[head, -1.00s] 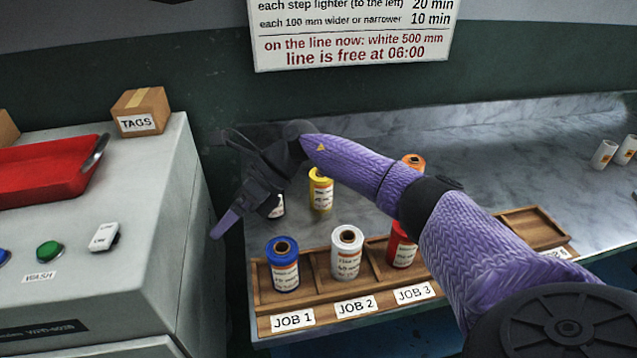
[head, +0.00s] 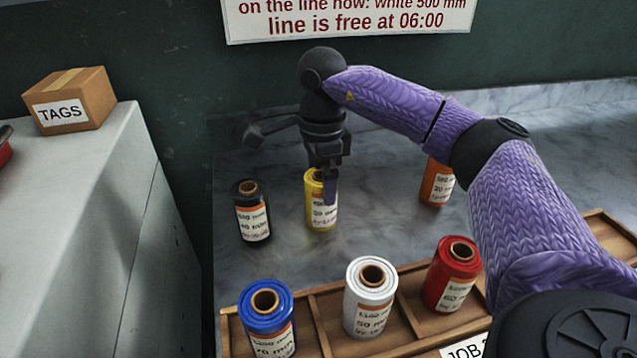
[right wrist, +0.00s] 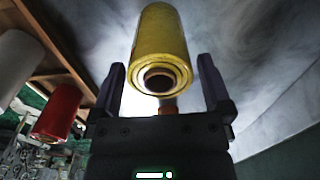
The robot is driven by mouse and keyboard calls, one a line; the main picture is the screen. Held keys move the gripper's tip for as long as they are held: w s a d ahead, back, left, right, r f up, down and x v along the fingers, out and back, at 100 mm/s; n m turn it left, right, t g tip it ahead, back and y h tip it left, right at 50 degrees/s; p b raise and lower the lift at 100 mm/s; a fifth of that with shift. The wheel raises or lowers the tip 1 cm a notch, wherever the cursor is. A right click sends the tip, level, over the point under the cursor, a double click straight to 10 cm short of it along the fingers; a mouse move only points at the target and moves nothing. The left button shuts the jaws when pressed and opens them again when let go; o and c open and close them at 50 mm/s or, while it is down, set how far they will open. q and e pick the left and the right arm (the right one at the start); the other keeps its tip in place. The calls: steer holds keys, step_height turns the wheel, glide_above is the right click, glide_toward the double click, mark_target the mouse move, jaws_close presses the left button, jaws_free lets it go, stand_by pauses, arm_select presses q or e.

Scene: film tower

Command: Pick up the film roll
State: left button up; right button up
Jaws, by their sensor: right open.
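A yellow film roll (head: 320,212) with a white label stands upright on the grey counter. My right gripper (head: 326,182) points down at it, and one purple finger partly covers it in the head view. In the right wrist view the yellow roll (right wrist: 162,45) shows its cored end, lined up between the two open fingers (right wrist: 162,72). The gripper is open and empty; I cannot tell whether a finger touches the roll. A black roll (head: 251,212) stands just left and an orange roll (head: 437,184) to the right. My left gripper is not in view.
In front, a wooden rack (head: 325,318) holds a blue roll (head: 267,320), a white roll (head: 370,298) and a red roll (head: 451,275) in separate bays. A grey cabinet (head: 95,220) with a TAGS box (head: 70,102) stands left. A wall sign (head: 345,20) hangs behind.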

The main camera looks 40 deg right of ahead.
step_height(320, 180, down, 2)
steer(key=shift+r, duration=0.2)
steer(key=c, duration=1.2)
